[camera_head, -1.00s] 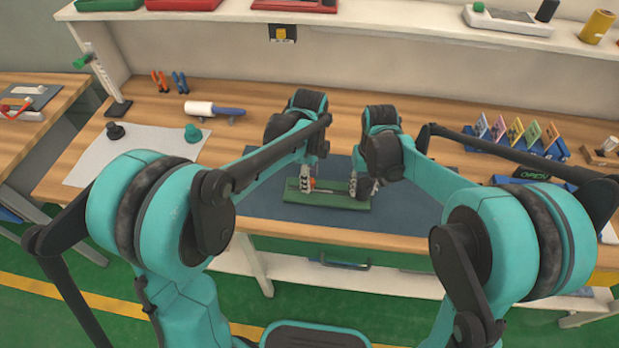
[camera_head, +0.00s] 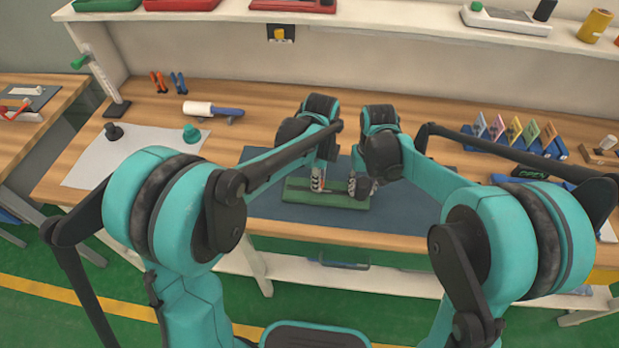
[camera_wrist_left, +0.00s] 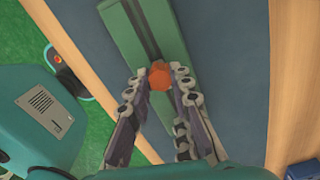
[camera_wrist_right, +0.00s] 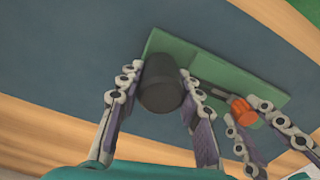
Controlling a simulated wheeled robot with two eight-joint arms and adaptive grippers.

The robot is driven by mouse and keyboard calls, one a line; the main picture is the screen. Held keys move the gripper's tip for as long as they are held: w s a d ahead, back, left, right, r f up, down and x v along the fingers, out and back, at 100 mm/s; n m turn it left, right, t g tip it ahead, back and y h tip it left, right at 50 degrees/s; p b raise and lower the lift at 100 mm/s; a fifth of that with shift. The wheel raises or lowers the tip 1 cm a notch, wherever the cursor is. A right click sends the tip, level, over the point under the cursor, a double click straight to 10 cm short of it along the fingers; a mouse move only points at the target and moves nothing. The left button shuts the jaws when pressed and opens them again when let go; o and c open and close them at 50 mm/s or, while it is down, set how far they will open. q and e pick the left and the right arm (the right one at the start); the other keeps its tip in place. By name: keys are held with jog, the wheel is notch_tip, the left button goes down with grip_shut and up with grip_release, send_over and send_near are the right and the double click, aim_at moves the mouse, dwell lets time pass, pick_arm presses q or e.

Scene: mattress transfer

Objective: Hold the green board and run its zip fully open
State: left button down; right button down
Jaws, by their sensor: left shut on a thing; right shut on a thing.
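The green board (camera_head: 294,190) lies flat on a dark mat, with its left end bare. It also shows in the left wrist view (camera_wrist_left: 127,28) with a darker strip along its middle, and in the right wrist view (camera_wrist_right: 195,58). My left gripper (camera_head: 318,184) is shut on the orange zip pull (camera_wrist_left: 159,76), over the middle of the board. My right gripper (camera_head: 360,184) is shut on a dark round knob (camera_wrist_right: 161,88) at the board's right part. The two grippers are close together. The orange pull also shows in the right wrist view (camera_wrist_right: 243,112). The zip's opening is too small to make out.
The dark blue mat (camera_head: 420,213) rests on the wooden table. A white sheet (camera_head: 90,160) with two knobs lies at left, near a white roller (camera_head: 198,108). A blue rack of coloured cards (camera_head: 516,134) stands at right. A shelf (camera_head: 380,18) runs behind.

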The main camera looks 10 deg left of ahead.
pick_arm(q)
jog(key=shift+d, duration=0.35)
jog(key=c, duration=1.3)
grip_release()
notch_tip(320, 180, up, 12)
